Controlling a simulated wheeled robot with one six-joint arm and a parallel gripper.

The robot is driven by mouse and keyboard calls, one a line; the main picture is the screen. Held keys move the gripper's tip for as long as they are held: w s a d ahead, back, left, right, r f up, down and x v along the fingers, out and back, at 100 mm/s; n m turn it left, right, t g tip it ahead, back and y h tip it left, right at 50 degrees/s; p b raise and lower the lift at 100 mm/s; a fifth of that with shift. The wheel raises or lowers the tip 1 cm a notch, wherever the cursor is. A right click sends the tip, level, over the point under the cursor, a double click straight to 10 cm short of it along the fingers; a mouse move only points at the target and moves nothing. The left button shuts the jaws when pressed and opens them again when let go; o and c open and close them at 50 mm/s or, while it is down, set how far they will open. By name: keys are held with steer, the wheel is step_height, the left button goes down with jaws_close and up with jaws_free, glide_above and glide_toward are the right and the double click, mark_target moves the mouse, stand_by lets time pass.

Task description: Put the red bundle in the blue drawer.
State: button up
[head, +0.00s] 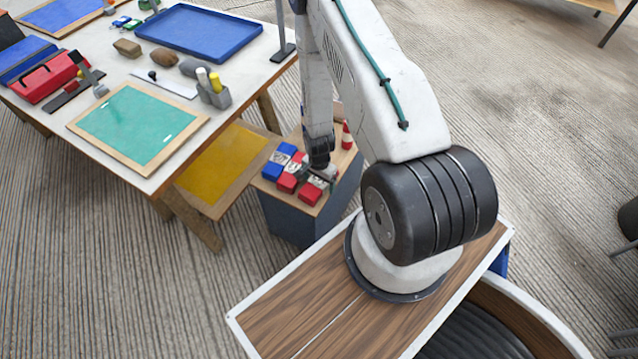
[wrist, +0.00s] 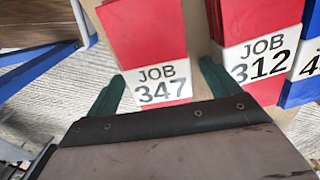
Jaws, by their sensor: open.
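In the wrist view, a red bundle (wrist: 148,35) with a white band reading "JOB 347" lies between the green fingertips of my gripper (wrist: 160,86). The gripper is open, with a finger on either side of the band; I cannot tell whether they touch it. A second red bundle (wrist: 262,22) reads "JOB 312" to its right. In the head view, my gripper (head: 319,174) is low over a small cabinet's wooden top, among red bundles (head: 310,193) and blue bundles (head: 271,171). I cannot make out a blue drawer for certain.
The cabinet (head: 290,222) has a dark blue-grey body. A red and white cone (head: 347,137) stands behind the bundles.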

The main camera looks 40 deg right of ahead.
steer(key=c, duration=1.2)
steer(key=shift+c, duration=0.2)
steer(key=shift+r, duration=0.15)
